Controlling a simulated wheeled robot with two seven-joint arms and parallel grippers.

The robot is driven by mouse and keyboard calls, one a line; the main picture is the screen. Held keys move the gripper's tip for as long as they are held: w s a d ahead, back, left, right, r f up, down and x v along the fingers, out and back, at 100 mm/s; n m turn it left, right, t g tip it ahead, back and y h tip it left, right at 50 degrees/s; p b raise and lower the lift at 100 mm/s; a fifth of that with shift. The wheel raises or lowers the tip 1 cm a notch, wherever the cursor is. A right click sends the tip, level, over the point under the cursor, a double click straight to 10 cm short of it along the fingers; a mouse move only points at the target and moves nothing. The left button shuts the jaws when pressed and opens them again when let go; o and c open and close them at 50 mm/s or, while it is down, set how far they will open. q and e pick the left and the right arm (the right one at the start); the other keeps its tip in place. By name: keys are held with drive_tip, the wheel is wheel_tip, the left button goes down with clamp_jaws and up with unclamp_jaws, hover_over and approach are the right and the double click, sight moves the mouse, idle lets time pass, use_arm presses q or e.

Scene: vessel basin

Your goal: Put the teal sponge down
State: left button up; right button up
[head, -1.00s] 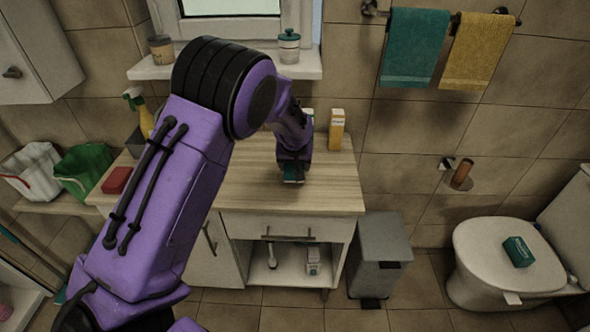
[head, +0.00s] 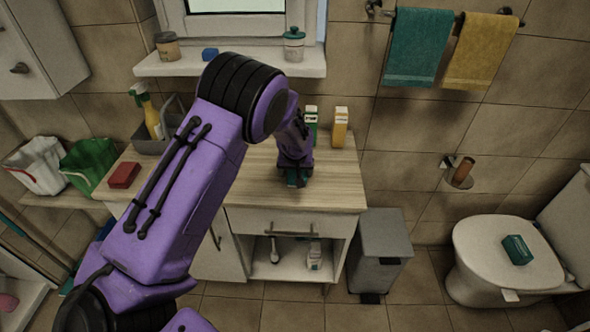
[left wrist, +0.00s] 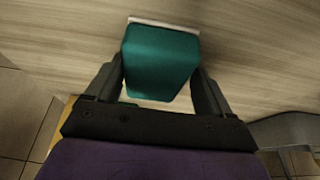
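The teal sponge (head: 297,180) is in my left gripper (head: 294,176), over the wooden counter near its front edge. In the left wrist view the sponge (left wrist: 160,62) fills the space between the two fingers of the gripper (left wrist: 160,80), which press on its sides. A pale strip shows along its far edge. The wood grain lies close behind it; I cannot tell whether the sponge touches the counter. My right gripper is not in view.
The counter (head: 335,190) is bare to the right of the gripper. A yellow carton (head: 340,127) and a green-and-white carton (head: 311,122) stand behind it. A red block (head: 124,175) lies at left. A grey bin (head: 380,250) stands right of the cabinet.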

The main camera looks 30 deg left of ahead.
use_arm(q)
drive_tip(key=shift+d+f, duration=0.3)
drive_tip(key=shift+d, duration=0.1)
drive_tip(key=shift+s, duration=0.1)
drive_tip(key=shift+r, duration=0.35)
drive_tip(key=r, duration=0.2)
drive_tip(key=shift+d+r, duration=0.4)
drive_tip(key=b+v, duration=0.1)
drive_tip(key=v, duration=0.8)
drive_tip(key=shift+a, duration=0.2)
drive_tip(key=shift+s, duration=0.1)
